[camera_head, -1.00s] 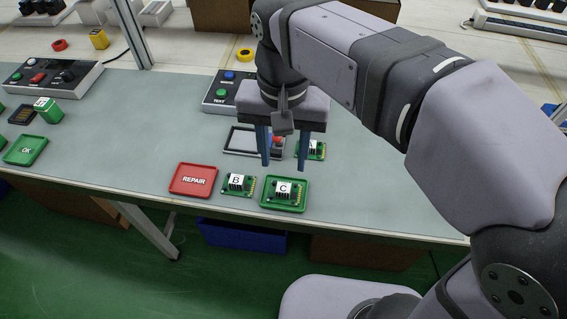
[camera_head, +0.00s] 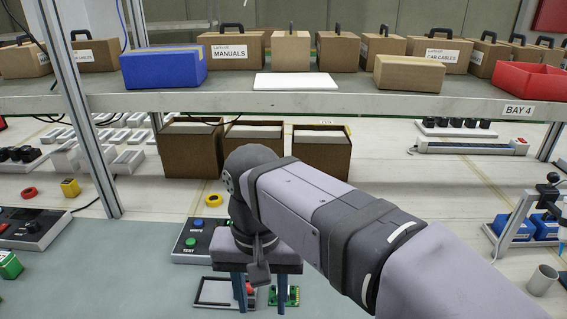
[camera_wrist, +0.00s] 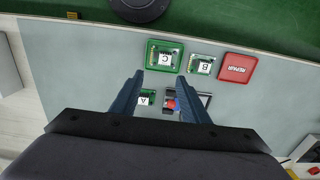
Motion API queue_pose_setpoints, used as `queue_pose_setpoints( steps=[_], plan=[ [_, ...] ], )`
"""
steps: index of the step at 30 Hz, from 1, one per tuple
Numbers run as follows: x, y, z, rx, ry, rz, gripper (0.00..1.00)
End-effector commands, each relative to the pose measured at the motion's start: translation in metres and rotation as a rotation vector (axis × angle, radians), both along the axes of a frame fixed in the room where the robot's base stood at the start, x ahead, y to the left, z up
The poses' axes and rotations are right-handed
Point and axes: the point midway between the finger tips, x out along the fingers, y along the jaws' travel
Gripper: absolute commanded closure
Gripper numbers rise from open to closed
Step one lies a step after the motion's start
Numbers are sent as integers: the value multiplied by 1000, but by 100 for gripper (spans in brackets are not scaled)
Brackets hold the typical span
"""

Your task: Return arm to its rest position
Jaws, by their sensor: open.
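My gripper (camera_head: 262,292) hangs over the work table, fingers pointing down. It also shows in the wrist view (camera_wrist: 163,92), where its two blue fingers stand apart with nothing held between them. Below and beyond the fingers in the wrist view are circuit board A (camera_wrist: 145,98), partly hidden by a finger, and a dark-framed fixture (camera_wrist: 205,100) with a red knob. Board C (camera_wrist: 164,69) lies in a green tray (camera_wrist: 149,50), with board B (camera_wrist: 202,64) beside it on the bare table.
A red REPAIR tray (camera_wrist: 237,67) lies beside board B. A TEST control box (camera_head: 190,243) stands behind the gripper. Open brown boxes (camera_head: 190,155) stand farther back, under a shelf (camera_head: 300,103) carrying cases and a blue box (camera_head: 163,68). A metal post (camera_head: 85,120) rises at left.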

Motion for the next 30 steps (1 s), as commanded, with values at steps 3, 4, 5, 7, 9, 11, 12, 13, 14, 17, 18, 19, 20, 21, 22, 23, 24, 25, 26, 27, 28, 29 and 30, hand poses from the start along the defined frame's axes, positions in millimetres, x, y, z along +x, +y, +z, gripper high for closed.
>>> queue_pose_setpoints(
  steps=[3,4,5,7,9,11,12,13,14,17,18,19,20,21,22,23,24,25,26,27,28,29,30],
  plan=[
    [9,-23,10,-3,4,-9,58],
    [11,-30,10,-4,5,-9,58],
    [13,-38,11,-4,6,-10,58],
    [17,-58,12,-4,6,-11,58],
    [18,-80,12,-4,6,-11,58],
    [17,-99,11,-3,6,-11,58],
    [14,-112,11,-3,7,-11,58],
    [12,-121,11,-3,7,-10,58],
    [9,-129,11,-3,6,-10,58],
    [-3,-155,10,-2,5,-9,58],
    [-8,-163,10,-2,5,-8,58],
    [-12,-169,9,-2,4,-6,58],
    [-16,-174,9,-2,4,-5,58],
    [-21,-180,8,-2,4,-5,58],
    [-24,-183,8,-2,4,-3,58],
    [-27,-187,8,-2,3,-3,58],
    [-31,-190,7,-2,3,-1,58],
    [-33,-192,7,-1,2,-1,58],
    [-35,-194,6,-1,1,1,58],
    [-37,-196,5,-1,2,1,58],
    [-38,-197,5,-1,1,2,58],
    [-38,-197,4,-1,0,2,58],
    [-39,-198,4,-2,0,3,58]
  ],
)
